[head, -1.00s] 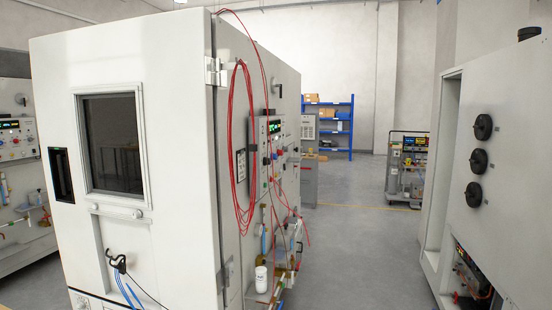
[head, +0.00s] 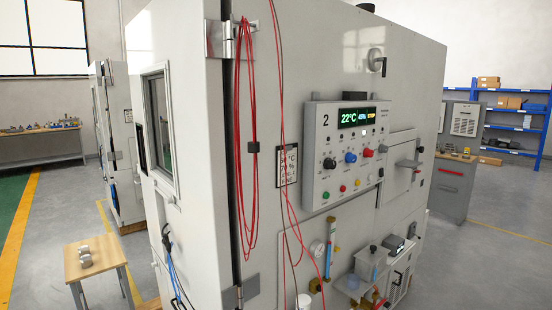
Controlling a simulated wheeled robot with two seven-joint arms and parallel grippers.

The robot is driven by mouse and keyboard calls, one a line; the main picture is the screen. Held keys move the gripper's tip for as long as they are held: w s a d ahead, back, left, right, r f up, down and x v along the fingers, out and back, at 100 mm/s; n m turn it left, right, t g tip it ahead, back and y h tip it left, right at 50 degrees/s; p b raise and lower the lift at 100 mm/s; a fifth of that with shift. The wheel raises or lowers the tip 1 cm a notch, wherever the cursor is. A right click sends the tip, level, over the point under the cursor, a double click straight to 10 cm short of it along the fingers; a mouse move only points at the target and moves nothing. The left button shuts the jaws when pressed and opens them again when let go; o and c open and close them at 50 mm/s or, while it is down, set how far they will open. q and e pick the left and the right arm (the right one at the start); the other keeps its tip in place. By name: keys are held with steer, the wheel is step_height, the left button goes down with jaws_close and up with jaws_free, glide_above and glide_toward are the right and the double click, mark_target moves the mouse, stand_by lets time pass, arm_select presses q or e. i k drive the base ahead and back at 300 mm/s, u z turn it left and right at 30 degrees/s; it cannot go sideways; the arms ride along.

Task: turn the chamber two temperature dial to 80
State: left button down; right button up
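The control panel (head: 346,150) marked "2" is on the side of the large grey chamber (head: 215,130). Below are a black dial (head: 329,163), a blue dial (head: 350,157) and a red dial (head: 368,152). Their labels are too small to read, so I cannot tell which is the temperature dial or where each points. Smaller buttons sit under them. Neither of my grippers is in view.
Red cables (head: 247,150) hang down the chamber's side left of the panel. A gauge and fittings project below it, near a clear container (head: 371,264). A small wooden table (head: 97,258) stands at lower left. Open floor (head: 480,260) lies at right.

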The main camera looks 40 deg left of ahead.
mark_target(329, 164)
steer(key=u, duration=0.9)
steer(key=i, duration=0.75)
steer(key=u, duration=0.75)
